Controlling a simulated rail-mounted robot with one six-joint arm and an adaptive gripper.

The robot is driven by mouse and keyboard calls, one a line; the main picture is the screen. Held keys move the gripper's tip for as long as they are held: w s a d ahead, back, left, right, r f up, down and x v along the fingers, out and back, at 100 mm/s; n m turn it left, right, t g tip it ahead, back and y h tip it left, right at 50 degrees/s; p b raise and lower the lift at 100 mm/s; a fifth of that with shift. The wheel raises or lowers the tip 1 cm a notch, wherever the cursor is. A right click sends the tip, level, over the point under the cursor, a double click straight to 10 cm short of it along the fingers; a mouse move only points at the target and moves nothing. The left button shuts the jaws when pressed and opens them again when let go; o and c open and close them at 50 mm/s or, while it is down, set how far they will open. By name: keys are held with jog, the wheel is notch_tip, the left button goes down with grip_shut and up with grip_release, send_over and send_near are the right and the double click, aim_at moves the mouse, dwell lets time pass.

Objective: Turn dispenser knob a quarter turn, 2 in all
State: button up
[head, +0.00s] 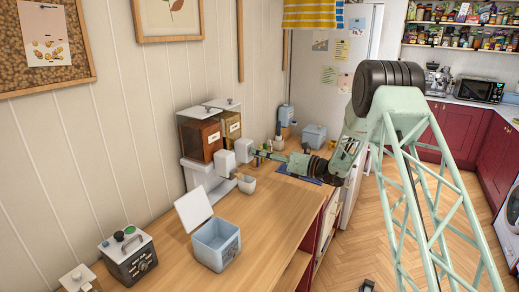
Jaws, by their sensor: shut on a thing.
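The dispenser (196,172) stands on the wooden counter against the panelled wall, with two clear bins of brown contents. Two pale knobs stick out from its front: a near knob (225,163) and a far knob (243,149). My gripper (257,153) reaches in from the right and is shut on the far knob; its fingertips are small and partly hidden in this view. A small white cup (247,184) stands on the counter below the knobs; its contents cannot be made out.
An open pale blue box (217,247) with its lid up stands nearer on the counter (270,225). A dark metal device (130,258) is at the front left. A grey-blue container (314,136) stands behind my arm. The counter's right front is clear.

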jog(key=m+p, duration=1)
jog(key=m, duration=0.2)
jog(key=shift+m, duration=0.3)
jog(key=shift+f, duration=0.1)
dwell(0.5)
jog(key=o, duration=0.9)
jog(key=shift+d, duration=0.1)
jog(key=shift+v, duration=5.85)
